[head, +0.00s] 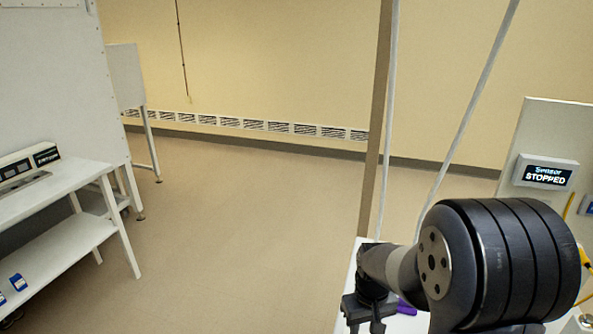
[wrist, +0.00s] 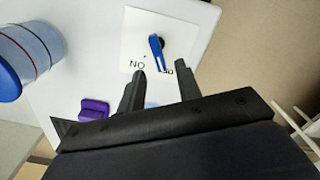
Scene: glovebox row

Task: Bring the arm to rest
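My gripper (wrist: 160,72) is open in the wrist view, with a clear gap between its two dark fingers. Nothing shows held between them. Just beyond the fingertips is a white plate (wrist: 185,35) with a blue lever (wrist: 156,50) on a dark knob and partly covered lettering that starts "NO". I cannot tell whether the fingers touch the plate. In the head view my arm reaches in at the lower right, and part of my gripper (head: 366,312) shows low over a white surface; its fingertips are not clear there.
A purple block (wrist: 94,109) and a blue-ended container (wrist: 35,55) are on the white table (wrist: 85,60). A panel display (head: 546,173) reads "Sensor STOPPED". A white shelf bench (head: 60,185) stands at left. The floor (head: 240,230) between is clear.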

